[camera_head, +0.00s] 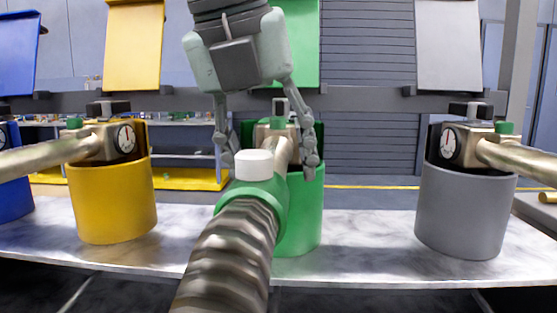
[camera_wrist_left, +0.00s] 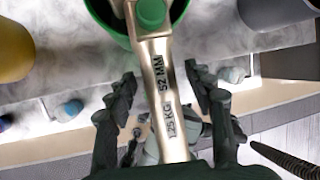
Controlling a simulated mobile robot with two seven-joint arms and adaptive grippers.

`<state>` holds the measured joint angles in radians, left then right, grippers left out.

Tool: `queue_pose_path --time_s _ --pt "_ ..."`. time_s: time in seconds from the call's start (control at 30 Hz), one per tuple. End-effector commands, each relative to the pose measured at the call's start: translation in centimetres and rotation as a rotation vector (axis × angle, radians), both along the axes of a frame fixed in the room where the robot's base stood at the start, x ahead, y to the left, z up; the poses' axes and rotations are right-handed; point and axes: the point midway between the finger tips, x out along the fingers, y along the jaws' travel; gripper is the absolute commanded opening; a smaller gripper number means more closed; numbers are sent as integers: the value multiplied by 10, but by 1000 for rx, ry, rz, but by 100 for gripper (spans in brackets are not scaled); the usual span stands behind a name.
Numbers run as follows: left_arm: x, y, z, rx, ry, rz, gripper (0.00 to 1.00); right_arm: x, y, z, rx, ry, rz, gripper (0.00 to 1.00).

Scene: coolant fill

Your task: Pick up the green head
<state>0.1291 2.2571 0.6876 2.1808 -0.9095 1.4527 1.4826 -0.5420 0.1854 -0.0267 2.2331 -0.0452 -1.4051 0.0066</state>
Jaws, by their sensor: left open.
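The green head shows as a metal body with a green cap (camera_head: 278,122) at the green bucket (camera_head: 305,215) in the centre of the head view. Its metal neck comes toward me, partly hidden by a hose end. In the left wrist view the neck (camera_wrist_left: 160,85) reads "52 MM" and "1.25 KG". My left gripper (camera_head: 269,160) hangs from above, open, with one finger on each side of the head. The left wrist view shows the neck between its spread fingers (camera_wrist_left: 163,78); whether either finger touches it I cannot tell. My right gripper is not in view.
A ribbed hose with a green collar (camera_head: 270,195) and white cap (camera_head: 253,163) stands in the foreground. A yellow bucket (camera_head: 112,205) at left and a grey bucket (camera_head: 462,215) at right hold similar heads. A blue bucket (camera_head: 14,200) is far left. Bench surface (camera_head: 370,235) is clear between buckets.

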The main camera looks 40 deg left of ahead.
Motion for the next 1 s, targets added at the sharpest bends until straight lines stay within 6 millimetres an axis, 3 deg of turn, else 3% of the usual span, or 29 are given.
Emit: queue_pose_path --time_s 0.1,0.53,1.0 --pt "0 0 0 0 0 0 52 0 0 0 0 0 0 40" --pt "0 0 0 1 2 1 0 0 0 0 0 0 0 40" --pt "1 1 3 2 -6 0 0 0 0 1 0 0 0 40"
